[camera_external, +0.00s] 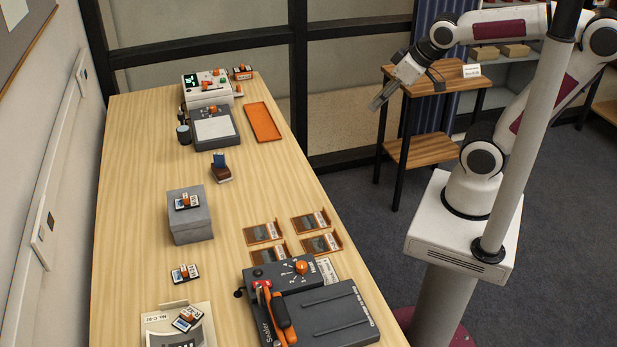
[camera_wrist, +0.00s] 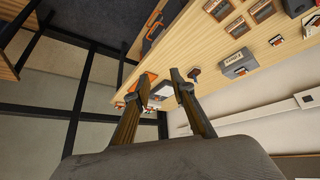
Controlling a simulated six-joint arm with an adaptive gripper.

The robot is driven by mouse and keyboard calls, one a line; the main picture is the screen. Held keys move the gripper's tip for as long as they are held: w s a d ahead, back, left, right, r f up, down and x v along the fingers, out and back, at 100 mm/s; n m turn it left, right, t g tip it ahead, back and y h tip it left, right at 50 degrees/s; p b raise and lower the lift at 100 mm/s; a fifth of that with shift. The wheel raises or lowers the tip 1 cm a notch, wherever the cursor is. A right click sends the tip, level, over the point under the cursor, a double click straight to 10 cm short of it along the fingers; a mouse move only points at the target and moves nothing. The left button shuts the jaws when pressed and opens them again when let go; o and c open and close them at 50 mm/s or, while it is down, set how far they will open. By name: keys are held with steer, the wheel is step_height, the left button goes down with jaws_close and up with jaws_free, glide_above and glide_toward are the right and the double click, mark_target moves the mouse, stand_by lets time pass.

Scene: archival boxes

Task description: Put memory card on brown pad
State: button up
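Small white-and-dark cards with orange parts, which look like memory cards, lie on the grey box (camera_external: 185,201), on the bare table (camera_external: 185,273) and on a paper sheet (camera_external: 187,319). A blue card (camera_external: 220,159) stands in a small brown block (camera_external: 222,175). Several brown pads (camera_external: 264,233) with dark and pale pieces on them lie mid-table at the right; they also show in the wrist view (camera_wrist: 237,27). I cannot tell which card or pad is meant. My gripper (camera_external: 378,102) is raised right of the table, away from the cards. Its fingers (camera_wrist: 163,84) are apart and empty.
The grey box (camera_external: 190,226) stands on the table (camera_external: 145,190). A dark sealer (camera_external: 315,310) is at the front, and an orange tray (camera_external: 262,122) and a grey device (camera_external: 214,130) are at the back. A wooden stand (camera_external: 434,150) is behind my gripper. The table's left side is mostly clear.

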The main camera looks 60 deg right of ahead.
steer(key=s+a+g, duration=0.1)
steer(key=s, duration=0.6)
steer(key=shift+s+f, duration=0.15)
steer(key=shift+f, duration=0.15)
stand_by(0.9)
